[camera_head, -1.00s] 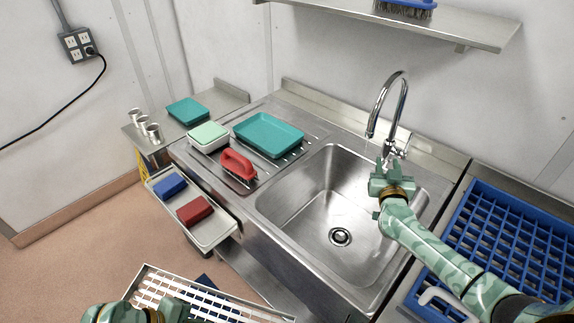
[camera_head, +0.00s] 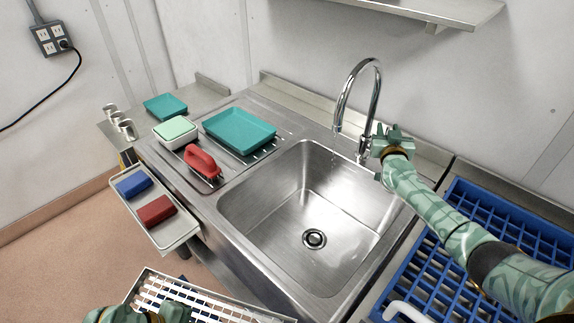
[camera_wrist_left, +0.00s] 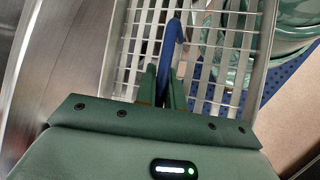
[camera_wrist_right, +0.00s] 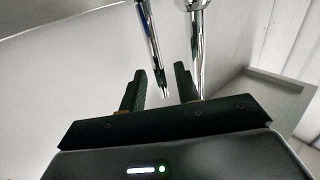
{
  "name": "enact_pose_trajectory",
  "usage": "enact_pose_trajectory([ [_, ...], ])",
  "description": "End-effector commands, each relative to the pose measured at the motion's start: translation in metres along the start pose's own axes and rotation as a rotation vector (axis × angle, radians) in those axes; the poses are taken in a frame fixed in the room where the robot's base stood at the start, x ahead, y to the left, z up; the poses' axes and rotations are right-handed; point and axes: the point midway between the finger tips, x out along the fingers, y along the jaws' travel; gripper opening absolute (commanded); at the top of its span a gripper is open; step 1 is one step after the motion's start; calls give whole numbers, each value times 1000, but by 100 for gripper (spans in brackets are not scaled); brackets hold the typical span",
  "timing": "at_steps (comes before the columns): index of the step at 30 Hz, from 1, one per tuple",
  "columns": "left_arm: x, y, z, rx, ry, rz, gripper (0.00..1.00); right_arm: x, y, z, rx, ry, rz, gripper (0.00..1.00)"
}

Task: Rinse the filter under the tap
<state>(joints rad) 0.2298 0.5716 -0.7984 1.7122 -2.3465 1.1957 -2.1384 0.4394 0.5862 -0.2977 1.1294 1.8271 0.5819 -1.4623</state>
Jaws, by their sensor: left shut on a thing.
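The filter (camera_head: 205,301), a pale metal grid in a frame, is at the bottom of the head view, below and in front of the sink. My left gripper (camera_head: 174,311) is shut on its blue handle (camera_wrist_left: 172,45), as the left wrist view shows. My right gripper (camera_head: 388,134) is beside the tap's base. In the right wrist view its fingers (camera_wrist_right: 161,82) stand apart, with chrome tap parts beyond them.
A red-handled tool (camera_head: 201,162), a pale green-topped box (camera_head: 174,130) and a teal tray (camera_head: 240,130) stand left of the sink. A pulled-out tray (camera_head: 178,234) holds blue and red blocks. A blue crate (camera_head: 480,230) lies right. The basin is empty.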

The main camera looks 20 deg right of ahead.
Motion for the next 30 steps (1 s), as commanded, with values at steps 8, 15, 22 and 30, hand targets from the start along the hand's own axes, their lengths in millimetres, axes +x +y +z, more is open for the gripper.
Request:
enact_pose_trajectory([
  [8,10,-6,-6,-3,-3,-2,0,19,0,0,1,0,0,32],
  [15,9,-5,-5,-2,-3,-1,0,19,0,-1,1,0,0,21],
  [22,9,-5,-5,-2,-3,-1,0,19,0,-1,1,-1,0,0],
  [30,-25,16,14,8,6,8,0,25,4,-8,50,-74,-1,0],
])
